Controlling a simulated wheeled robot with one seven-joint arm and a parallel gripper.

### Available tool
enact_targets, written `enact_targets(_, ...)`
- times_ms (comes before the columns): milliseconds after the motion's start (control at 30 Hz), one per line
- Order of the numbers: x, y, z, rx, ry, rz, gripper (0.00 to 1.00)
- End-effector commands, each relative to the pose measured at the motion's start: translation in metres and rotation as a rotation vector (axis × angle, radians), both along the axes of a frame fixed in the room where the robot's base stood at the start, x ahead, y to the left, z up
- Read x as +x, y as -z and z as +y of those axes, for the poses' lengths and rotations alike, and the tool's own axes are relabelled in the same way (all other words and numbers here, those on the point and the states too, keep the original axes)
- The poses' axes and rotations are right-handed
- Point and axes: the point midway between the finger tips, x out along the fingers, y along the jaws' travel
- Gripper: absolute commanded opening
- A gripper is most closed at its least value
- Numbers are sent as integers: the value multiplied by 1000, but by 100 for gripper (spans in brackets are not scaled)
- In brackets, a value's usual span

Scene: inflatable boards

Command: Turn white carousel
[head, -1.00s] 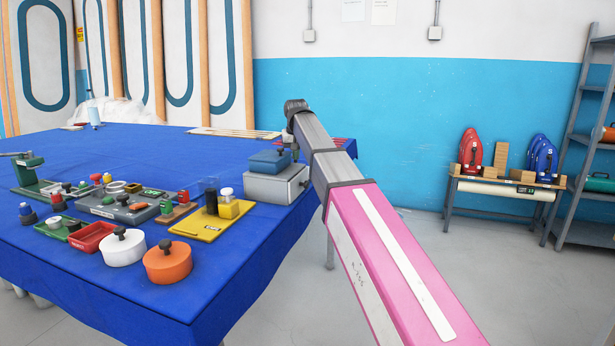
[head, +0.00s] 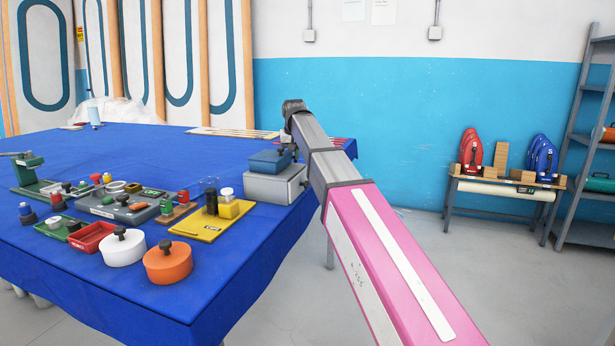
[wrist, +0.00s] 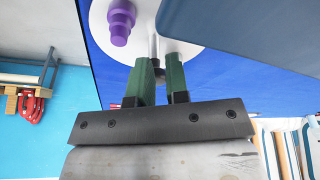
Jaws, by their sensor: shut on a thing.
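In the wrist view, a white round disc (wrist: 184,18), which I take to be the white carousel, shows at the top, partly cut off by the frame. A purple stepped peg (wrist: 119,22) stands on it. My gripper (wrist: 159,70) has two green fingers, and it is shut on a slim grey post (wrist: 153,46) at the disc. The fingers partly hide the post. In the head view, my arm reaches to the table's far right side. My fingers and this disc are hidden there, behind my arm and the boxes.
A grey box (head: 272,187) with a blue box (head: 268,161) on top stands beside my arm. A yellow board (head: 203,228), white pot (head: 122,250), orange pot (head: 168,265) and red tray (head: 91,236) occupy the blue table's (head: 250,240) near left. The table's far middle is mostly clear.

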Motion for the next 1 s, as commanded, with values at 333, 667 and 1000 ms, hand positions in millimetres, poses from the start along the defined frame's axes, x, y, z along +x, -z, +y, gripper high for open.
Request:
enact_targets(333, -4, -21, 3, 8, -7, 17, 0)
enact_targets(667, -4, -55, 2, 6, -3, 12, 0)
enact_targets(1000, -4, -57, 1, 6, -3, 12, 0)
